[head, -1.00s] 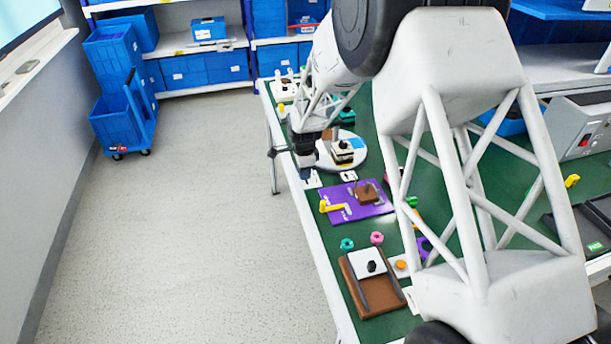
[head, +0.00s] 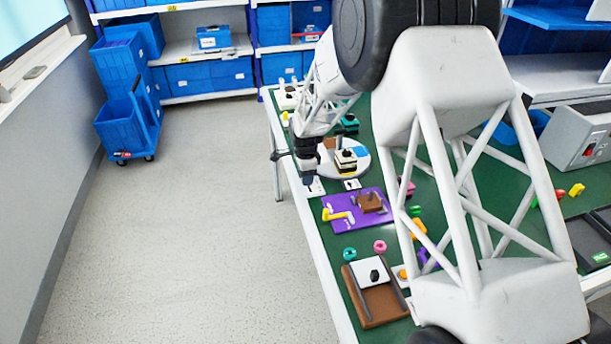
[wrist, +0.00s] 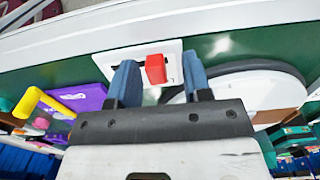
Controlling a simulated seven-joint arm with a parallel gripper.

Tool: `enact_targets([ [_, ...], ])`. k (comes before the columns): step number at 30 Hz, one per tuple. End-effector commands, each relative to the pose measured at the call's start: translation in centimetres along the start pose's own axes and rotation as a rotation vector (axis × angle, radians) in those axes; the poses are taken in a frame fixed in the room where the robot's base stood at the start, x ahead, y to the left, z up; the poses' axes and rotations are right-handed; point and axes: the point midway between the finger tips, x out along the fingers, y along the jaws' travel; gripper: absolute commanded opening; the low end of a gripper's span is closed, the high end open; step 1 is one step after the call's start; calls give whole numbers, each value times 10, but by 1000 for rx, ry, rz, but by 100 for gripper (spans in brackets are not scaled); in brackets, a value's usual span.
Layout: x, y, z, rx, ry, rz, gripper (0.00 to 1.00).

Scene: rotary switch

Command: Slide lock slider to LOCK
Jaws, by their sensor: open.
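A red block (wrist: 156,69) stands on a small white plate (wrist: 171,48) on the green table; it looks like the lock slider, but no lettering can be read. My gripper (wrist: 159,63) is open, with one blue finger on each side of the red block. The fingers look apart from the block, though contact is hard to judge. In the head view my gripper (head: 308,183) is low at the table's left edge, beside the white plate (head: 317,188). The red block is hidden there.
A purple board (head: 358,218) with a yellow handle (head: 338,214) lies on the near side of the gripper. A round white base (head: 350,172) with a stacked dial is close by on the right. A brown tray (head: 375,305) lies nearer.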

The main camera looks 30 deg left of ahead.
Motion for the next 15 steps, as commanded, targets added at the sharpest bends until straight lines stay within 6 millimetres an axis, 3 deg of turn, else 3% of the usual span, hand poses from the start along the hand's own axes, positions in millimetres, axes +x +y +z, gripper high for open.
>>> enact_targets([
  [8,-18,0,0,0,0,-1,45],
  [15,-48,0,0,0,0,-2,45],
])
